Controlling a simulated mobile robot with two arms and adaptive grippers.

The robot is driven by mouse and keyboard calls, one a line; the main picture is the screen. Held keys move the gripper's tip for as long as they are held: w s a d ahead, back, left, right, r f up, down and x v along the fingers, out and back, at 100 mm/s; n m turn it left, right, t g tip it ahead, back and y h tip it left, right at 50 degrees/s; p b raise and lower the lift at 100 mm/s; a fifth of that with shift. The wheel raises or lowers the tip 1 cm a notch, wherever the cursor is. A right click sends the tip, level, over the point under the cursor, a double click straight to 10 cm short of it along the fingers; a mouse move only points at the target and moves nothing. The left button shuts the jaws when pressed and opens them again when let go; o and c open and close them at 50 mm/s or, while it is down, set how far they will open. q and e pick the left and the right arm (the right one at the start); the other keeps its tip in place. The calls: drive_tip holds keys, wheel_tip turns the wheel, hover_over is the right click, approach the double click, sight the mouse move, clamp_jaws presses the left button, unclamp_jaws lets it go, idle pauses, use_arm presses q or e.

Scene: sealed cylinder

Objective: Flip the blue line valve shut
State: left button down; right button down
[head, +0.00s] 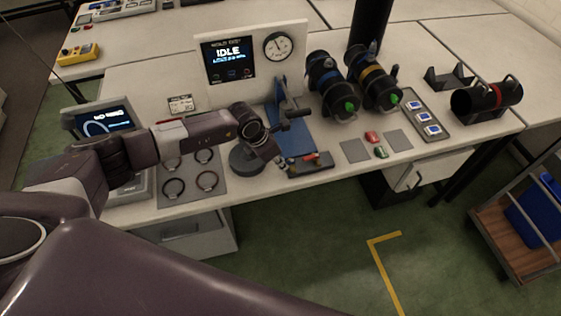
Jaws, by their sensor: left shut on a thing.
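My left gripper (275,156) reaches in from the left, with its fingertips at the left end of a small dark valve block (312,168) near the bench's front edge. The fingers are shut on a small part there, which looks like the blue line valve's lever; the fingers hide it, so its angle cannot be told. A red-orange lever shows on the block, right of the fingers. My right gripper is not in view.
A blue stand (296,138) with a dark clamp is just behind the block. The panel (215,90) reads IDLE. Blue-banded (329,82) and yellow-banded (375,80) cylinders lie to the right. A dark round base (245,161) and a tray of rings (190,190) are left.

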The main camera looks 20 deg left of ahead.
use_arm(q)
drive_tip(key=shift+w+a+f+m+h+b, duration=0.2)
drive_tip(key=shift+m+b, duration=0.25)
drive_tip(key=shift+b, duration=0.65)
drive_tip(key=shift+w+a+f+m+h+b, duration=0.15)
drive_tip(key=shift+m+b, duration=0.3)
drive_tip(key=shift+b, duration=0.65)
drive_tip(key=shift+w+r+m+g+b, duration=0.15)
drive_tip(key=shift+r+m+g+b, duration=0.15)
drive_tip(key=shift+m+b, duration=0.35)
drive_tip(key=shift+r, duration=0.1)
drive_tip(key=c, duration=2)
unclamp_jaws()
drive_tip(key=shift+r, duration=0.1)
drive_tip(key=v, duration=1.1)
drive_tip(key=shift+a+r, duration=0.2)
drive_tip(key=shift+r, duration=0.1)
